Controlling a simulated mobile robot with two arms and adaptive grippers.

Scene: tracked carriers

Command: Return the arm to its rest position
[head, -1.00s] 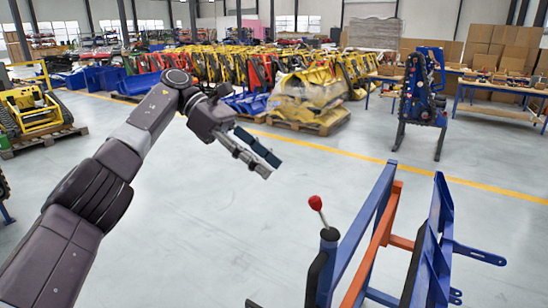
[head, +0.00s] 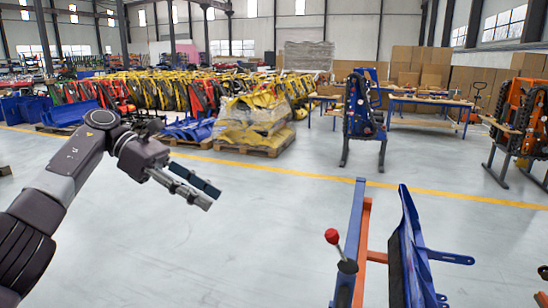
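My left arm comes in from the left edge of the head view, raised over the bare floor. Its gripper (head: 206,192) points to the right and slightly down. The two fingers lie nearly side by side from this angle, with a narrow gap showing between them. Nothing is visible in the gripper, and it is clear of everything around it. My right gripper is not in the picture.
A blue and orange frame (head: 357,215) with a red-knobbed lever (head: 332,236) stands at the lower right. Yellow wrapped parts on a pallet (head: 252,122), a blue stand (head: 362,110) and an orange machine (head: 523,115) stand farther back. The grey floor (head: 220,265) between is free.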

